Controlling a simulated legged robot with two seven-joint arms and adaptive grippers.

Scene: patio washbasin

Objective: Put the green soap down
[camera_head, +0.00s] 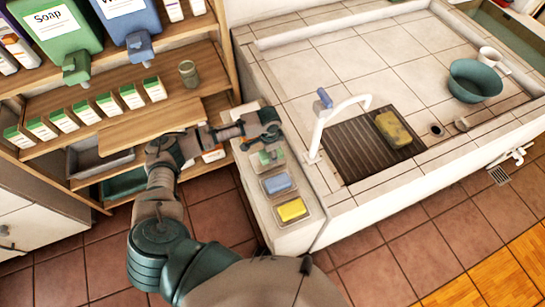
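The green soap (277,155) is on the low white ledge beside the basin, at the far end of a row of soap dishes. It appears to lie in or just above its dish (257,168); I cannot tell if it touches. My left gripper (268,140) is right over the green soap and partly covers it. Its fingertips are too small and dark to show whether they are open or shut on the soap. My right gripper is not in view.
A blue soap (277,183) and a yellow soap (291,209) lie in dishes nearer on the ledge. A white faucet (322,125) rises right of the ledge, with a sponge (393,130) on a dark drainboard (362,152). Wooden shelves (150,128) with boxes stand left.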

